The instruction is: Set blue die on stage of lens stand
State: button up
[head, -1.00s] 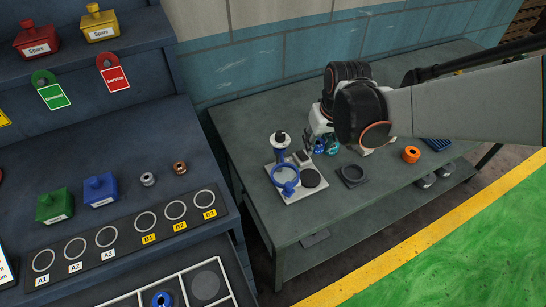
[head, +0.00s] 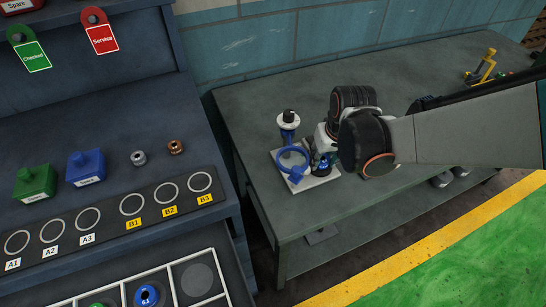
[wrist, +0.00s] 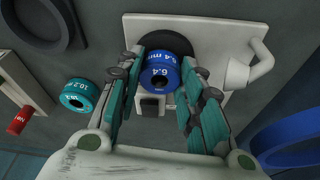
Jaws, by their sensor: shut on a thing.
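The blue die (wrist: 166,73), a short ring marked 6.4 with a dark central hole, is held between the two teal-padded fingers of my gripper (wrist: 164,80). It also shows low in front of my gripper in the head view (head: 321,163). The lens stand (head: 316,183) is a white plate with a blue magnifier ring (head: 292,160) at its left side. In the wrist view, its round black stage (wrist: 190,44) shows partly behind the die. The die is over or at the stage; I cannot tell whether they touch.
A teal die (wrist: 79,95) lies beside the stand's plate in the wrist view. The bench front is clear.

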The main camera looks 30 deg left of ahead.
jog(key=shift+s+a, duration=0.2)
jog(key=shift+s, duration=0.05)
jog(key=shift+f, duration=0.1)
jog(key=o, duration=1)
